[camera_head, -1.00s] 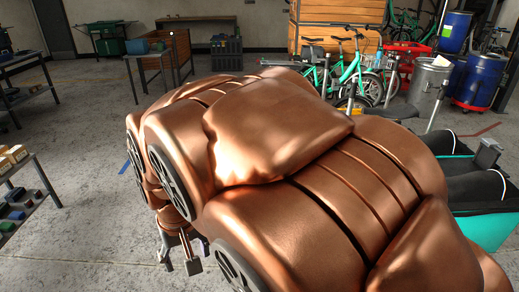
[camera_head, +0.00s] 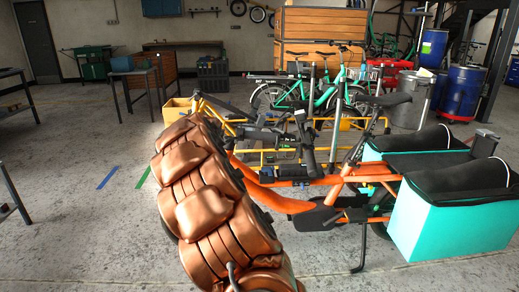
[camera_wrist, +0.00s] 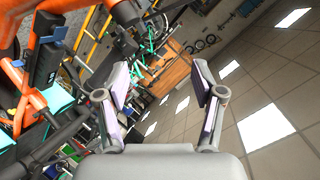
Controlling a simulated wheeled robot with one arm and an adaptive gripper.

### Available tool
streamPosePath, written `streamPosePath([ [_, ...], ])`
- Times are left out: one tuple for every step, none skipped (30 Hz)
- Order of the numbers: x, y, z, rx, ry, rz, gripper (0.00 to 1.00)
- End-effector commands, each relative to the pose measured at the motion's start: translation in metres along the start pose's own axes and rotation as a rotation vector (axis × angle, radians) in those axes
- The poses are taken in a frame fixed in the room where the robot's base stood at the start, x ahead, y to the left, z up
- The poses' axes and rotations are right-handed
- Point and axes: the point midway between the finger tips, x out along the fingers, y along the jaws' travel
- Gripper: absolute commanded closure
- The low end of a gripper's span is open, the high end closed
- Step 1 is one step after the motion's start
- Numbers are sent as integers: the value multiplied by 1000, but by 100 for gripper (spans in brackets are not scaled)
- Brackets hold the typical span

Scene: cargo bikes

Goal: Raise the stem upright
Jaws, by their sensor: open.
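An orange cargo bike (camera_head: 285,203) stands right of my copper arm in the head view. Black steering parts (camera_head: 304,142) sit above its frame, with dark bars reaching left toward my arm. I cannot tell clearly which of these is the stem or how far it tilts. In the wrist view, part of an orange frame and a black block (camera_wrist: 42,52) show at the left. My gripper (camera_wrist: 162,92) has its two fingers apart, with nothing between them; it is not seen in the head view.
Teal cargo boxes (camera_head: 455,220) with black covers are at the right. A yellow-framed bike (camera_head: 275,157) and green bikes (camera_head: 325,90) stand behind. Blue barrels (camera_head: 462,92) are at the back right. The floor at front left is clear.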

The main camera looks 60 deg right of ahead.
Motion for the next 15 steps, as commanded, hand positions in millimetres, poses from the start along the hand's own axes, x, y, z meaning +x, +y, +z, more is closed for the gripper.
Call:
streamPosePath([
  [28, 23, -1, 50, 36, -21, 32],
  [39, 28, -6, 83, 58, -40, 32],
  [54, 35, -11, 125, 87, -68, 32],
  [65, 42, -15, 158, 106, -85, 32],
  [74, 50, -19, 191, 125, -103, 32],
  [87, 58, -26, 237, 154, -133, 32],
  [96, 66, -29, 272, 170, -153, 32],
  [105, 74, -32, 306, 187, -173, 32],
  [116, 85, -39, 354, 212, -202, 32],
  [123, 93, -43, 392, 229, -222, 32],
  [130, 102, -47, 428, 245, -244, 32],
  [138, 112, -52, 475, 267, -272, 32],
  [143, 121, -56, 508, 281, -289, 32],
  [147, 128, -60, 542, 295, -307, 32],
  [152, 138, -65, 582, 313, -333, 32],
])
